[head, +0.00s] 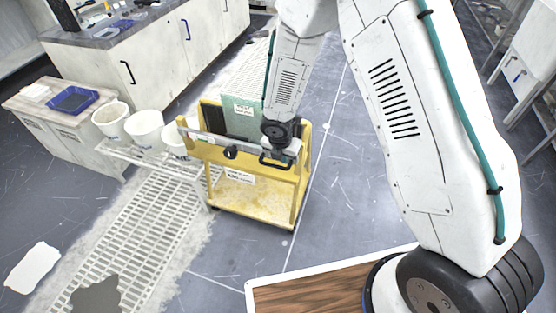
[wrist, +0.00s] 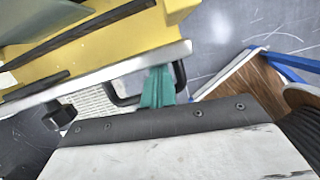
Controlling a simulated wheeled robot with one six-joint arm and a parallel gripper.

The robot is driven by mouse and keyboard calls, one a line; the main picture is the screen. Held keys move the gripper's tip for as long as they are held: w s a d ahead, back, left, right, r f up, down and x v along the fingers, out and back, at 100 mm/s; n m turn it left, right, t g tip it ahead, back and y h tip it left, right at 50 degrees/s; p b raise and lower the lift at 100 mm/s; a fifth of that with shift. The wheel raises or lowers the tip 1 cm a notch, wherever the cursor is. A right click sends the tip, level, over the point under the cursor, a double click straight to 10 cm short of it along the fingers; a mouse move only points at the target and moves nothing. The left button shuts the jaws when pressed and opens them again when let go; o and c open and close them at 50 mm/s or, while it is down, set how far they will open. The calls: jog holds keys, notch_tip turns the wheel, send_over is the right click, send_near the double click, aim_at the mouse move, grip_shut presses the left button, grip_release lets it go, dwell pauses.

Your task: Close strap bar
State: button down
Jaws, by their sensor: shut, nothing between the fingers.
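A yellow cart (head: 237,190) stands in the middle of the head view, with flat panels upright in its top. The grey strap bar (head: 215,142) runs across its front top edge; it also shows in the wrist view (wrist: 95,82) as a pale strip along the yellow body. A black loop handle (head: 272,163) sits at the bar's right end and shows in the wrist view (wrist: 120,98). My gripper (wrist: 158,88) has teal fingers, shut and empty, overlapping the handle loop. I cannot tell whether they touch it. In the head view my wrist hides the bar's right end.
A black knob (head: 231,153) sticks out of the cart's front, left of the handle. White buckets (head: 144,128) stand on a rack to the left, near a low cabinet (head: 62,130) with a blue tray. The floor right of the cart is open.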

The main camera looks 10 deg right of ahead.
jog(key=shift+w+d+r, duration=0.2)
jog(key=shift+w+d, duration=0.15)
jog(key=shift+w, duration=0.1)
jog(key=s+v, duration=0.1)
jog(key=v, duration=0.9)
jog(key=s+d+r+m, duration=0.4)
jog(key=s+r+m, duration=0.5)
jog(key=s, duration=0.1)
jog(key=s+d+r+m+y, duration=0.1)
jog(key=s+d+r+m, duration=0.3)
jog(key=s+r+m, duration=0.5)
jog(key=s+d+r+m, duration=0.4)
jog(key=s+r+m, duration=0.6)
jog(key=s, duration=0.1)
jog(key=shift+d+m+g+y, duration=0.3)
jog(key=shift+d+m+g, duration=0.1)
